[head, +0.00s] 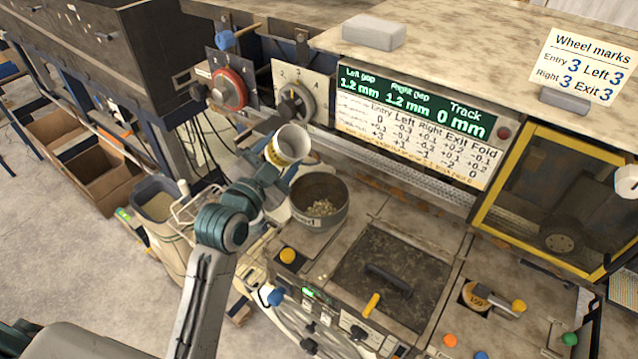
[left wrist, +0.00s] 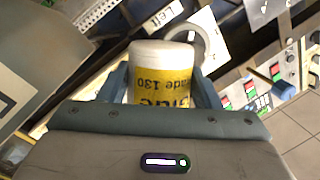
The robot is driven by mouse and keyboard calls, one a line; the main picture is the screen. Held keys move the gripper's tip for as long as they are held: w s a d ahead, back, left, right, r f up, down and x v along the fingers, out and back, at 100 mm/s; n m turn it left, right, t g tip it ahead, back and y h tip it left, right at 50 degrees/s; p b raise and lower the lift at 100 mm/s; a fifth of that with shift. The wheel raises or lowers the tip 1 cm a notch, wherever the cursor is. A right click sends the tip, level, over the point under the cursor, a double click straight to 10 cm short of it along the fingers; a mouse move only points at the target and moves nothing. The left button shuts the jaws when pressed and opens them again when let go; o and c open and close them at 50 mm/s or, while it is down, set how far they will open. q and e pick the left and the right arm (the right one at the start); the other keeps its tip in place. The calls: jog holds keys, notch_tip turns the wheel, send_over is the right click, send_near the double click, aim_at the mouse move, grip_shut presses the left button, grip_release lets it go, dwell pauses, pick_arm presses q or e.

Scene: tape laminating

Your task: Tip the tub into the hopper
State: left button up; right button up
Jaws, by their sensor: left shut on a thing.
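The tub (head: 290,146) is white with a yellow label and is held up behind and left of the hopper. Its open mouth faces up and to the right, so it looks tilted; its inside looks pale, and I cannot tell what is left in it. My left gripper (head: 271,166) is shut around the tub's side. In the left wrist view the tub (left wrist: 160,85) sits between the two blue fingers, its label text upside down. The hopper (head: 338,211) is a round grey metal pot with pale pellets at its bottom. My right gripper is out of view.
Dials (head: 296,100) on upright plates stand behind the tub. A dark lidded hatch (head: 360,295) lies to the right of the hopper, with buttons and knobs in front. A bin (head: 160,203) stands at left. A yellow-framed guard (head: 500,180) is at right.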

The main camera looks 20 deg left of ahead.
pick_arm(q)
jog(key=shift+w+a+f+n+g, duration=0.4)
jog(key=shift+a+f+n, duration=0.2)
jog(key=shift+n, duration=0.4)
jog(key=shift+w+a+f+n+g, duration=0.1)
jog(key=shift+a+f+n+g, duration=0.15)
jog(key=shift+a+n, duration=0.35)
jog(key=f+n, duration=0.1)
jog(key=f, duration=0.1)
jog(key=a+f+n+g, duration=0.1)
jog(key=f+n, duration=0.1)
jog(key=f, duration=0.1)
jog(key=shift+w+a+f+n+h, duration=0.3)
jog(key=shift+w+f+n+h, duration=0.05)
jog(key=shift+w+n+h, duration=0.05)
jog(key=shift+g, duration=0.25)
